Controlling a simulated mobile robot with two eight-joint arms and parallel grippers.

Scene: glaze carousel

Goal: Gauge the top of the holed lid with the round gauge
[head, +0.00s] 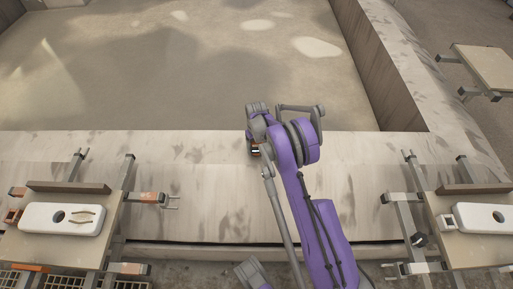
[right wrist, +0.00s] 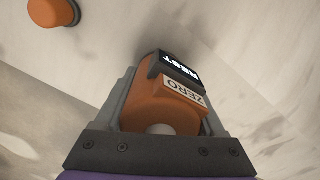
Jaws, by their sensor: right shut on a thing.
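A white holed lid (head: 38,218) lies on the left board, with a thin tan two-pronged piece (head: 85,217) beside its dark hole. A similar white holed piece (head: 470,218) lies on the right board. My right gripper (head: 256,150) is at the middle of the pale ledge, away from both white pieces. In the right wrist view it is shut on an orange labelled piece (right wrist: 150,105) with a white label reading ZERO and a black label. I cannot tell whether this is the round gauge.
An orange round knob (right wrist: 52,12) shows in the right wrist view. The left board (head: 115,235) and right board (head: 440,255) have grey clamp arms sticking out at their edges. A dark bar (head: 68,187) lies behind the left lid. The ledge between the boards is mostly bare.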

